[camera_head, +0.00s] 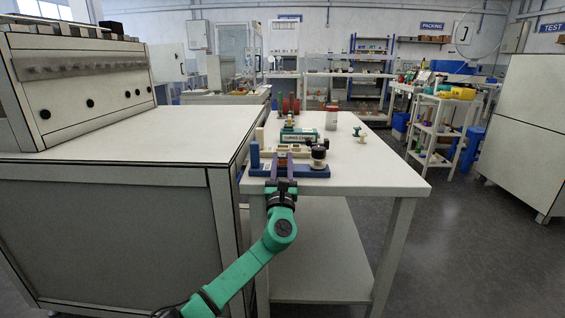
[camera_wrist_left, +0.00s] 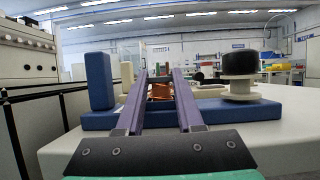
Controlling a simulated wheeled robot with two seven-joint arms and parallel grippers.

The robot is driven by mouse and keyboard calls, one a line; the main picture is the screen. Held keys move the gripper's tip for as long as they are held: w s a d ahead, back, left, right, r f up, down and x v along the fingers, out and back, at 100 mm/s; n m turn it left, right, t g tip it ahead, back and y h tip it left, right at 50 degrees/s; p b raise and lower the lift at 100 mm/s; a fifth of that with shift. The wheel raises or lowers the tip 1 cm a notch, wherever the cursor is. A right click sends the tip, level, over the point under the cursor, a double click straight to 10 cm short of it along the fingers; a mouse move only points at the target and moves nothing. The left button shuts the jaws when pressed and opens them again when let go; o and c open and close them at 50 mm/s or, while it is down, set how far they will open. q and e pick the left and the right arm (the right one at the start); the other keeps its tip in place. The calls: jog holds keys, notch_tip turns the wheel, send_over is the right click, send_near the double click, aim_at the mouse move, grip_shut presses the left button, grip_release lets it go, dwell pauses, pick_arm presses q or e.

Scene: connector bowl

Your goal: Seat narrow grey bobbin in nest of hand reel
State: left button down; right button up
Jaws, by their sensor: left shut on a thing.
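The hand reel stands at the front of the table, with a long blue base (camera_head: 310,172), a blue upright (camera_head: 255,156) at its left and a black knob (camera_head: 319,152) on a pale hub at its right. In the left wrist view the upright (camera_wrist_left: 99,80) and the knob (camera_wrist_left: 240,63) flank my fingers. My left gripper (camera_head: 282,158) reaches over the base between them. It is shut on a small piece with a copper-coloured middle (camera_wrist_left: 161,91), apparently the narrow grey bobbin. The fingers hide most of it and the nest; I cannot tell whether it touches the reel. My right gripper is out of view.
Behind the reel are a cream rack (camera_head: 293,150), a green labelled box (camera_head: 299,136), a red-and-white jar (camera_head: 331,118) and a small cream spool (camera_head: 360,135). A large cabinet (camera_head: 120,180) stands close at the left. The table's right front (camera_head: 385,178) is clear.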

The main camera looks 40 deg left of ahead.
pick_arm(q)
jog(key=c, duration=0.5)
grip_release()
jog(key=shift+c, duration=0.2)
jog(key=shift+r, duration=0.1)
